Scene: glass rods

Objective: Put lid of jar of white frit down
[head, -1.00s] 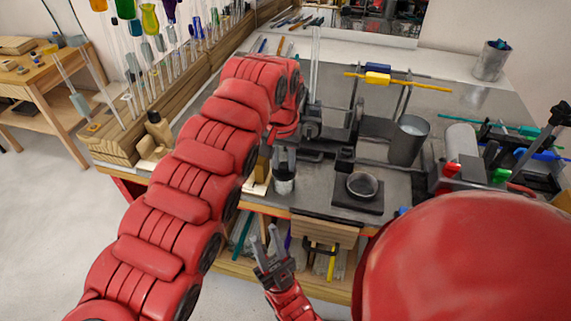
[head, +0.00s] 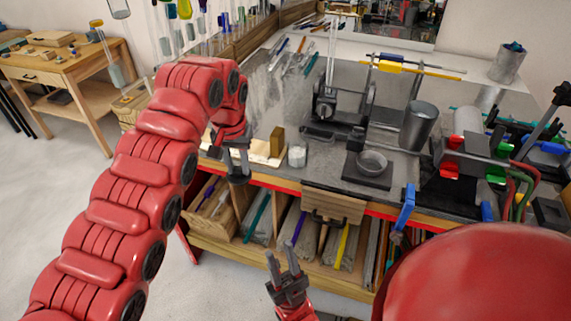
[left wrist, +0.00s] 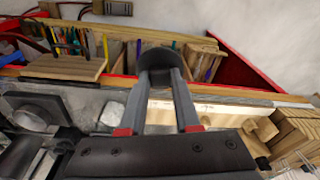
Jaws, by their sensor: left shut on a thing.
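My left gripper (head: 238,163) is shut on a dark round lid (head: 239,179), held in the air near the front edge of the bench. In the left wrist view the lid (left wrist: 153,52) sits between the fingertips and hides what is beyond it. The jar of white frit (head: 297,156) stands upright and uncovered on the bench, right of the left gripper and apart from it. It also shows in the left wrist view (left wrist: 113,115). My right gripper (head: 281,262) is open and empty, low in front of the shelves.
A pale board (head: 262,153) with a wooden block (head: 277,140) lies left of the jar. A dish (head: 372,163) on a dark plate stands to its right. A metal cup (head: 418,127) and burner gear (head: 338,100) are behind. Open shelves (head: 250,218) lie below the bench edge.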

